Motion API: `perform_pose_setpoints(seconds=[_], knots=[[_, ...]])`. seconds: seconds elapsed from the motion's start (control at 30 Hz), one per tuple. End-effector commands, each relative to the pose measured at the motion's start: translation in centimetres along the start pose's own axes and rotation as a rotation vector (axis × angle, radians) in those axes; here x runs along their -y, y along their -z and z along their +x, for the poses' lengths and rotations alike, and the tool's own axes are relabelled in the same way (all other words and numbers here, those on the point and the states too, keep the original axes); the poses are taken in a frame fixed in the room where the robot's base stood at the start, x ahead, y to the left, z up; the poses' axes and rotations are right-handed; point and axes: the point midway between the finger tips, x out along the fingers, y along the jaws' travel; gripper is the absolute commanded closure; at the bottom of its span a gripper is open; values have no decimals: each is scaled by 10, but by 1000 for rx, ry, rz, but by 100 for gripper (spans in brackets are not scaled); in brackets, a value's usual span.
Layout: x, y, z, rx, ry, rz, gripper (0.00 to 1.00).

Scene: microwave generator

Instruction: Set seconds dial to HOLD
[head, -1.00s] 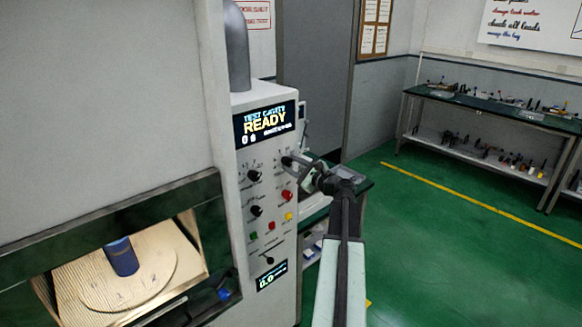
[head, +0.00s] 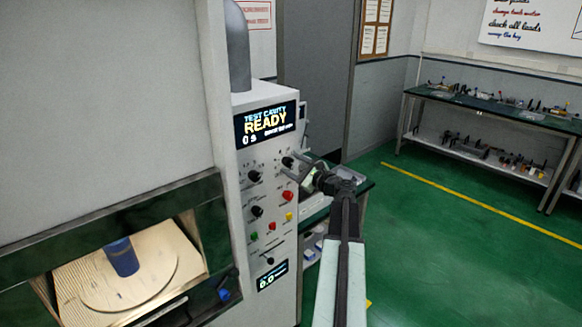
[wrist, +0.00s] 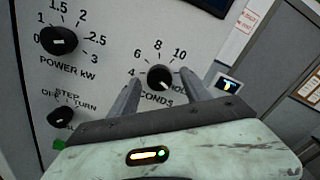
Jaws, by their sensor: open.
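The seconds dial (wrist: 160,78) is a round black knob on the white panel. Numbers 4, 6, 8 and 10 run around its top, and a label starting "HO" is at its right, partly hidden by a finger. Its white mark sits at the lower right of the knob, roughly towards that label. In the head view the dial (head: 287,161) is at the panel's upper right. My gripper (wrist: 160,82) is open, with one finger on each side of the dial in the wrist view. In the head view my gripper (head: 303,166) appears just right of the dial, apart from it.
The power dial (wrist: 59,40) and a step/turn dial (wrist: 61,117) are to the left. A red button (head: 287,196) lies below the seconds dial. The display (head: 266,123) reads READY and 0 s.

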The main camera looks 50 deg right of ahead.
Motion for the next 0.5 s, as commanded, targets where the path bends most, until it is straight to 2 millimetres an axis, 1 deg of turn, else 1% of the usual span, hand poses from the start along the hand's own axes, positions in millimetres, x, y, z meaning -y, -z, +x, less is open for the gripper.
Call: perform_pose_setpoints(seconds=[0.07,0.13,0.3,0.4,0.5], knots=[[0,0,-5,-1,1,0,44],[0,0,-16,-2,2,0,44],[-1,-1,-51,-1,2,0,44],[0,0,-66,-1,3,0,44],[0,0,-75,0,1,0,44]])
